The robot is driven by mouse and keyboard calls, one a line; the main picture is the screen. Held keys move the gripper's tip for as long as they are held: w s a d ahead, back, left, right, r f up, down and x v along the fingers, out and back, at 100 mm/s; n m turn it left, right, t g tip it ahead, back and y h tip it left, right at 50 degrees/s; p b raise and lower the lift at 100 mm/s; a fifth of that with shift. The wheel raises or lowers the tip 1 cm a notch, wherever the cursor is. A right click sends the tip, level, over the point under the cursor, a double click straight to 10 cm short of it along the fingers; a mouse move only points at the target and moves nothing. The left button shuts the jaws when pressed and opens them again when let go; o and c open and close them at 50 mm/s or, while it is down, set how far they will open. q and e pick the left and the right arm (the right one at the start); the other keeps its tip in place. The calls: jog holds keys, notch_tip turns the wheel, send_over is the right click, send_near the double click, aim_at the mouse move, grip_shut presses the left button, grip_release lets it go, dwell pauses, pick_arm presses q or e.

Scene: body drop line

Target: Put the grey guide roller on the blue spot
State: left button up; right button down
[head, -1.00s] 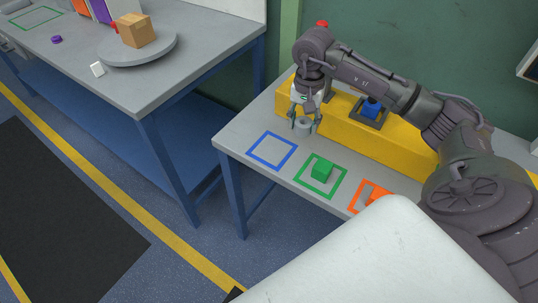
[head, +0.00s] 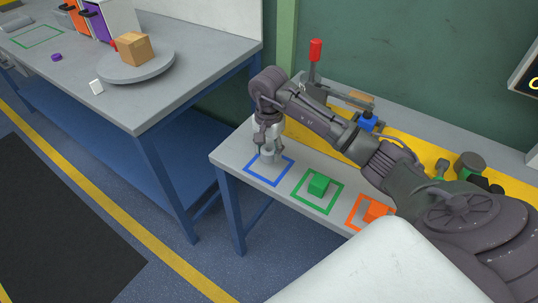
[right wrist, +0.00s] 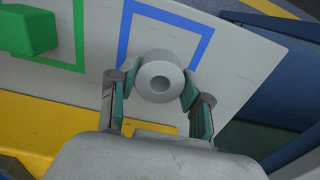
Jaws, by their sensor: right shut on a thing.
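The grey guide roller (right wrist: 154,80) is a short cylinder with a hole in its end. In the right wrist view it sits between the two fingers of my right gripper (right wrist: 155,90), which is shut on it. In the head view my right gripper (head: 268,150) holds the roller (head: 268,157) upright over the blue square outline (head: 284,176), toward its back part. I cannot tell whether the roller touches the table. The blue outline also shows in the right wrist view (right wrist: 206,50), around and beyond the roller. My left gripper is not in view.
A green block (head: 319,184) sits in the green outline and an orange part (head: 375,211) in the orange one. A second table (head: 190,75) at left carries a round plate with a box.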

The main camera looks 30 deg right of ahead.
aim_at(269, 165)
notch_tip(269, 165, down, 3)
jog(key=shift+f, duration=0.1)
jog(key=shift+f, duration=0.15)
jog(key=c, duration=0.5)
grip_release()
jog(key=shift+r, duration=0.2)
notch_tip(269, 165, up, 12)
jog(key=b, duration=0.1)
